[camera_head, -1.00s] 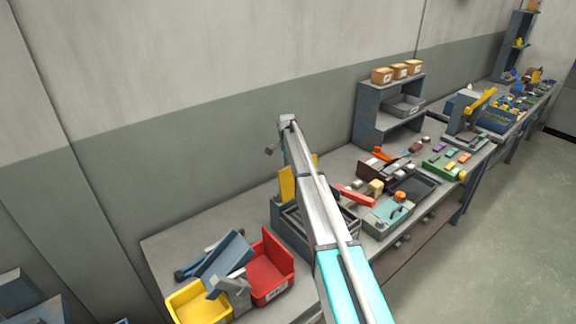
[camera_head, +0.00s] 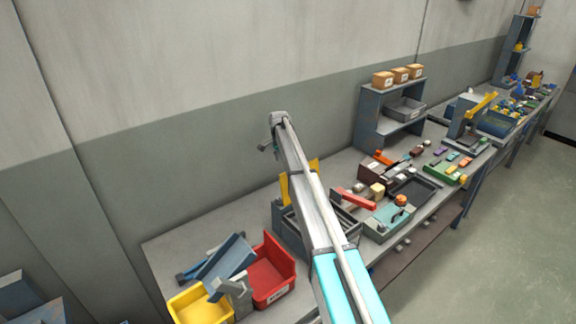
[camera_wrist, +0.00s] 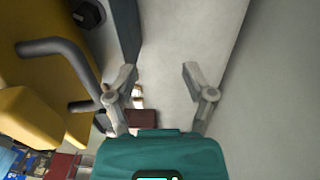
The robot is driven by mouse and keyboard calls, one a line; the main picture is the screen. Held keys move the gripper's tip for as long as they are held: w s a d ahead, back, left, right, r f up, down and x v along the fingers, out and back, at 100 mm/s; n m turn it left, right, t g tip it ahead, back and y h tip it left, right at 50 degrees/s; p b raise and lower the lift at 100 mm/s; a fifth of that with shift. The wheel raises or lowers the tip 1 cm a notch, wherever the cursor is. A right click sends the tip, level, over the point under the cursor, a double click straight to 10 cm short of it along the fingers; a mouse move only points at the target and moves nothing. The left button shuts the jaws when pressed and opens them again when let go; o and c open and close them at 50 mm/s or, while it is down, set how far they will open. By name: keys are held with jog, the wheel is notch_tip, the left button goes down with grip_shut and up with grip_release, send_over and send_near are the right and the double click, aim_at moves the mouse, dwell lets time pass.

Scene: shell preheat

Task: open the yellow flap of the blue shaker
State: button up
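In the head view, the blue shaker (camera_head: 288,236) stands on the bench, partly hidden behind my arm. Its upright yellow flap (camera_head: 284,188) shows on both sides of my arm. In the wrist view, a large yellow piece that looks like the flap (camera_wrist: 40,75) fills the left side, with a dark bent handle (camera_wrist: 62,48) on it. My gripper (camera_wrist: 158,72) is open and empty. A blue panel (camera_wrist: 124,30) shows beyond the left finger. The head view does not show the fingers clearly.
A red bin (camera_head: 268,276), a yellow bin (camera_head: 190,305) and a blue tilted chute (camera_head: 226,262) are left of the shaker. A red-handled piece (camera_head: 356,200), a green box (camera_head: 385,224) and a black tray (camera_head: 408,192) are to its right. The wall is behind.

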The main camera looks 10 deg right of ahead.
jog(key=w+a, duration=0.4)
jog(key=w, duration=0.4)
jog(key=shift+w+a+f, duration=0.15)
jog(key=shift+w+a, duration=0.05)
jog(key=shift+w, duration=0.2)
dwell(1.1)
dwell(0.5)
